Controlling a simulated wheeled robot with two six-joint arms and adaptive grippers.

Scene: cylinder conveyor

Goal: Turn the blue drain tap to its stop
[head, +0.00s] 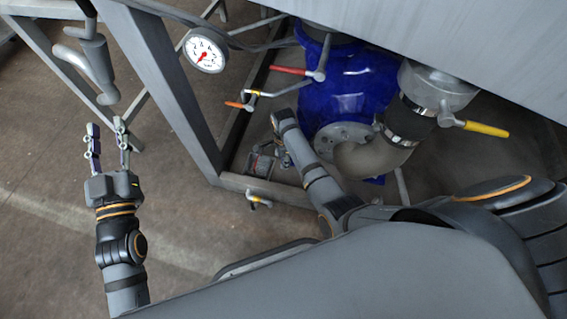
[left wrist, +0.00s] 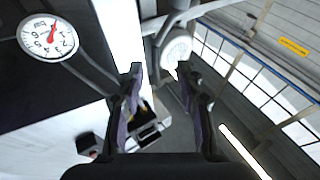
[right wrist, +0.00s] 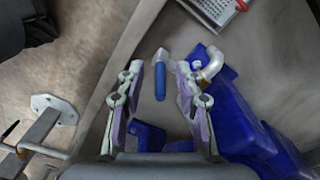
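The blue drain tap (right wrist: 160,81) shows in the right wrist view as a short blue lever with a pale metal end at its top. It lies in the gap between the two fingertips of my right gripper (right wrist: 157,73), which is open. Neither finger visibly touches the lever; its depth relative to the fingertips is hard to tell. In the head view my right gripper (head: 264,160) reaches down beside the blue housing, and the tap cannot be made out there. My left gripper (head: 108,132) is open and empty at the left, also in the left wrist view (left wrist: 155,72).
A large blue housing (head: 350,88) with a beige pipe elbow (head: 370,158) stands beside my right arm. Red (head: 288,70), orange (head: 234,104) and yellow (head: 487,129) levers are nearby. A grey frame post (head: 165,85) and a gauge (head: 205,53) stand between my grippers.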

